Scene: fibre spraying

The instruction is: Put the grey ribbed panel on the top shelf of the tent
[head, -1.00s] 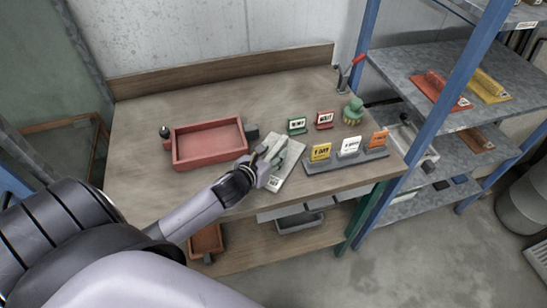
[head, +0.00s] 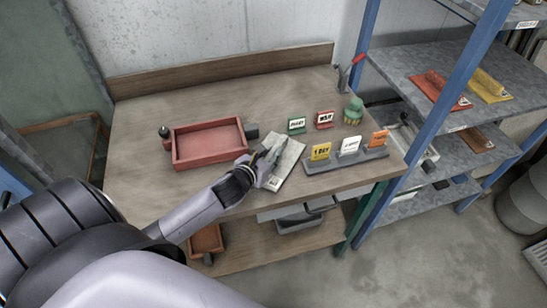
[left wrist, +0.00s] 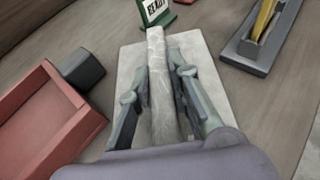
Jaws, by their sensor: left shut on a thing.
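The grey panel (head: 288,165) lies on the wooden workbench, between the red tray and the row of day signs. In the left wrist view it is a pale flat plate (left wrist: 208,75) with a raised rib (left wrist: 158,75) along its middle. My left gripper (head: 270,157) is over the panel and shut on its rib; the fingers (left wrist: 160,95) sit on both sides of it in the left wrist view. My right gripper is not in view.
The red tray (head: 175,152) stands left of the panel with a dark block beside it. A green sign (head: 296,125) and a red sign (head: 324,119) stand behind. A dark rack (head: 318,167) holds day signs at right. Blue-posted metal shelves (head: 420,60) carry coloured panels.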

